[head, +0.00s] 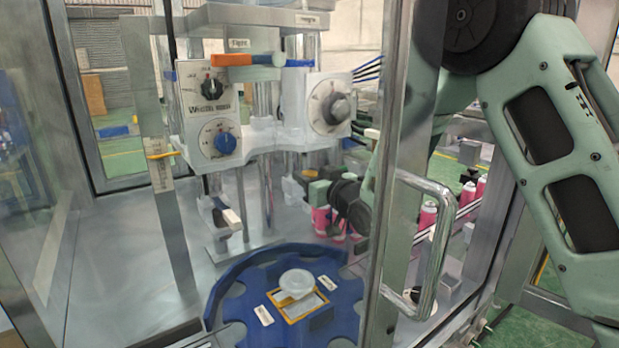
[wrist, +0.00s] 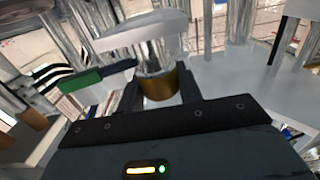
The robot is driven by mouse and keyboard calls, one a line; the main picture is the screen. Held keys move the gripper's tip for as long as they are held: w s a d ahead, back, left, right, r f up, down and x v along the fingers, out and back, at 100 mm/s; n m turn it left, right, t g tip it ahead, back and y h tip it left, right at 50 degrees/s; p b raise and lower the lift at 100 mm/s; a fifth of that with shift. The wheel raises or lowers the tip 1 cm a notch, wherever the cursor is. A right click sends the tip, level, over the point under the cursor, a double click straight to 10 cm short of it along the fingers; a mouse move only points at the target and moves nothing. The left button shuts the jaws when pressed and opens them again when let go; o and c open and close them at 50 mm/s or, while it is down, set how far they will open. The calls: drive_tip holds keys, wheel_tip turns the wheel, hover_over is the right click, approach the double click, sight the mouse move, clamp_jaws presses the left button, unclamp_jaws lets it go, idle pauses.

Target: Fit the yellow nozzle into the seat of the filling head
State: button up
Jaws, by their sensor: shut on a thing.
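The yellow nozzle (wrist: 158,86) shows in the wrist view as a short brass-yellow cylinder between my two dark fingers. My gripper (wrist: 160,92) is shut on it. A pale, translucent block (wrist: 142,34) lies just above the nozzle in that view, with a metal cylinder between them; whether nozzle and seat touch, I cannot tell. In the head view the filling head (head: 255,130) is a pale machine with several dials. My gripper (head: 318,187) reaches in from the right, beside the lower part of the filling head. The nozzle and the seat cannot be made out there.
A blue round indexing plate (head: 235,283) lies below, with a clear dish (head: 296,282) on it. The door frame and its metal handle (head: 428,240) stand close to my arm. Pink cans (head: 427,214) line a conveyor on the right. Metal columns stand around the head.

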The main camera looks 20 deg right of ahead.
drive_tip(key=shift+f+b, duration=1.45)
idle(0.5)
drive_tip(key=o, duration=1.1)
drive_tip(key=shift+o, duration=0.2)
drive_tip(key=shift+s+d, duration=0.1)
drive_tip(key=shift+s, duration=0.05)
drive_tip(key=b+v, duration=0.7)
drive_tip(key=v, duration=0.4)
drive_tip(key=shift+s+f, duration=0.25)
drive_tip(key=shift+s, duration=0.1)
